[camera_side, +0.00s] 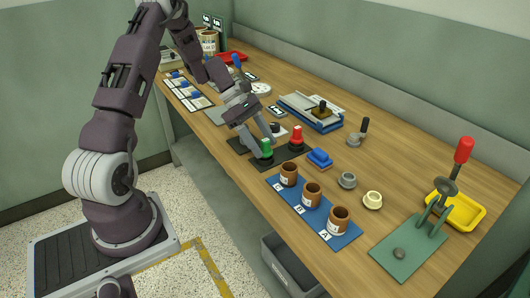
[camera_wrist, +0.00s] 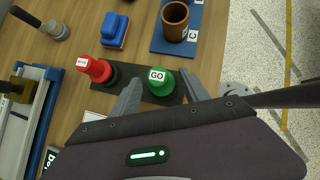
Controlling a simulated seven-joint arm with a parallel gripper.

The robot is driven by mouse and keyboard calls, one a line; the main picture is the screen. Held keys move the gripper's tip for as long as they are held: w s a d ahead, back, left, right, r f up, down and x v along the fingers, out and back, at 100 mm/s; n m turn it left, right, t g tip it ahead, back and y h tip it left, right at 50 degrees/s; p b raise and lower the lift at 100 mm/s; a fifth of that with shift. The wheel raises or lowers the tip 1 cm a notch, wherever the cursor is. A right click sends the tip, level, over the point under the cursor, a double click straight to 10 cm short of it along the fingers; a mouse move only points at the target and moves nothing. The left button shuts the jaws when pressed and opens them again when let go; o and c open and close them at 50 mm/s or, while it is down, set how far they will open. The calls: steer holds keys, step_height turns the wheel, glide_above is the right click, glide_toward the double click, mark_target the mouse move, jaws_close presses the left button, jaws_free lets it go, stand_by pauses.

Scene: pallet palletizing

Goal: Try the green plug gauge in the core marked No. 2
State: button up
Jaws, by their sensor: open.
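The green plug gauge (camera_side: 266,148), marked GO on top in the wrist view (camera_wrist: 159,80), stands upright on a dark mat (camera_side: 270,161). My gripper (camera_side: 262,143) is open, with its fingers on either side of the green gauge; I cannot tell whether they touch it. A red gauge (camera_side: 296,139) stands beside it on the same mat. Three brown hollow cores stand on a blue mat (camera_side: 343,241) at spots lettered C, B and A: core C (camera_side: 289,175), core B (camera_side: 312,195) and core A (camera_side: 338,220). Their white labels are too small to read.
A blue block (camera_side: 319,158) lies between the gauges and a grey cup (camera_side: 347,180). A cream cup (camera_side: 372,200) stands right of the cores. A green stand with a red-handled lever (camera_side: 464,150) and a yellow tray (camera_side: 472,217) are at the right. A grey bin (camera_side: 284,272) is below the table edge.

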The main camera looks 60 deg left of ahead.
jaws_close()
steer(key=shift+r, duration=1.75)
